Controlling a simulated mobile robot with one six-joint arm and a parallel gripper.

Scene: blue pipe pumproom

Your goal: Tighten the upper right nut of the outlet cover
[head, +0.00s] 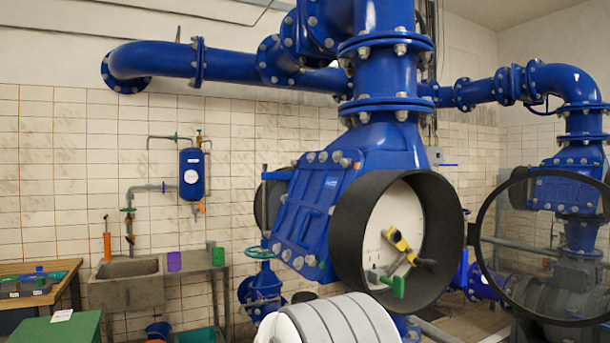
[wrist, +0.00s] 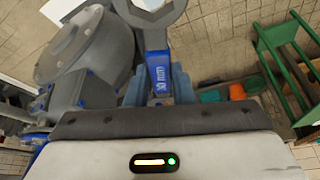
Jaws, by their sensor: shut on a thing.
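In the wrist view my gripper (wrist: 153,88) is shut on a spanner (wrist: 157,68) with a blue handle marked 30 mm. Its grey head (wrist: 152,14) points away from me and is cut off at the top edge. Something pale shows inside the head; I cannot tell whether it is a nut. In the head view a blue bolted cover (head: 316,198) sits tilted on the big blue pipe casting, with grey nuts along its edges. I cannot tell for sure that it is the outlet cover. My gripper and the spanner do not show in the head view.
A large black round housing (head: 348,235) with a white face and a yellow-and-green part stands before the casting. A black ring (head: 484,225) is at right. A sink (head: 125,288) and tables are at left. The wrist view shows a grey flanged casting (wrist: 78,45) and green frame (wrist: 272,55).

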